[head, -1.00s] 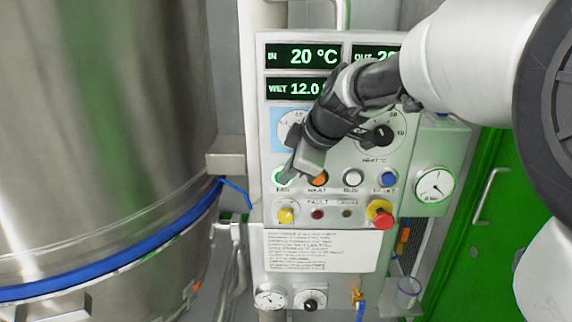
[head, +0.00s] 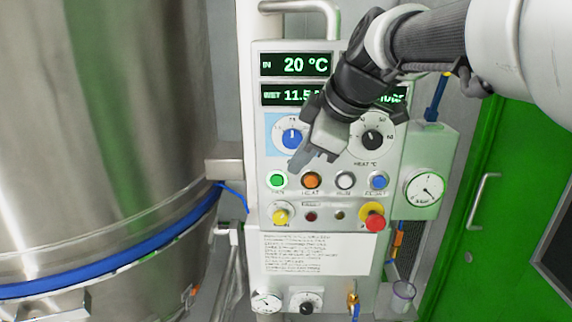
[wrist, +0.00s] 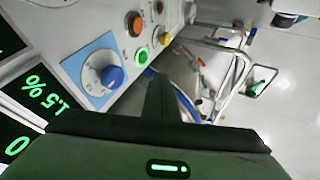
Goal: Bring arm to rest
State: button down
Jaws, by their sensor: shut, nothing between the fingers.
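My gripper (head: 301,160) is shut and empty. In the head view it hangs in front of the control panel (head: 262,215), pointing down and left, with its tips a little above the green button (head: 277,181) and the orange button (head: 311,181). Part of the upper panel and its displays is hidden behind my arm. In the wrist view the shut fingers (wrist: 158,85) point towards open space beside the panel. The green button (wrist: 142,56) is lit there, and the blue knob (wrist: 112,77) is left of the fingers.
A large steel vessel (head: 110,120) with a blue band stands left. A red stop button (head: 375,222) and a pressure gauge (head: 425,188) are on the right. A green door (head: 500,160) stands beyond. The lower panel has a gauge, a knob and a small tap.

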dwell(0.4)
jog(key=s+d+f+m+h+p, duration=0.1)
jog(key=s+d+m+p, duration=0.3)
jog(key=s+m, duration=0.4)
jog(key=s+d+f+m+h+p, duration=0.2)
jog(key=s+d+m, duration=0.5)
jog(key=s, duration=0.5)
jog(key=shift+d+f+m+h+p, duration=0.2)
jog(key=shift+m+h+p, duration=0.5)
jog(key=shift+p, duration=0.5)
jog(key=shift+w, duration=0.1)
